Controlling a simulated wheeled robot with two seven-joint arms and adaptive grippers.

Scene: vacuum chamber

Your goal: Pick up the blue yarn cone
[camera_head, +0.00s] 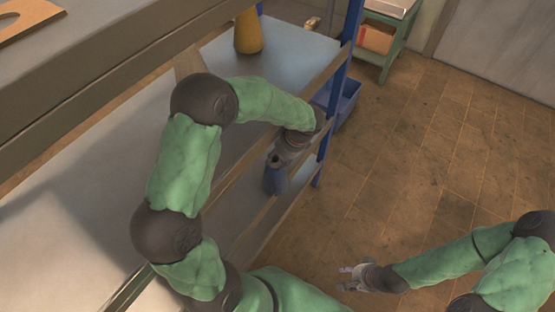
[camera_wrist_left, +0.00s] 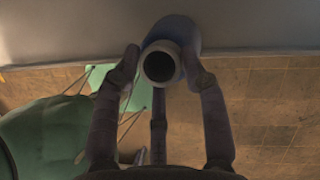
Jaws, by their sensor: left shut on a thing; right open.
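The blue yarn cone (camera_head: 275,180) is at the front edge of the shelf, below my left gripper (camera_head: 279,161). In the left wrist view the cone (camera_wrist_left: 183,35) shows its round end with a dark hole, between the fingers of my left gripper (camera_wrist_left: 160,75). The left gripper is shut on the cone. The fingers hide part of it, and I cannot tell whether it touches the shelf. My right gripper (camera_head: 350,277) is open and empty over the floor at the lower right.
A yellow cone (camera_head: 248,32) stands at the back of the shelf (camera_head: 288,50). A blue post (camera_head: 349,30) and wooden rails bound the shelf's right side. A blue bin (camera_head: 347,100) stands beyond the post. The tiled floor (camera_head: 430,150) at right is clear.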

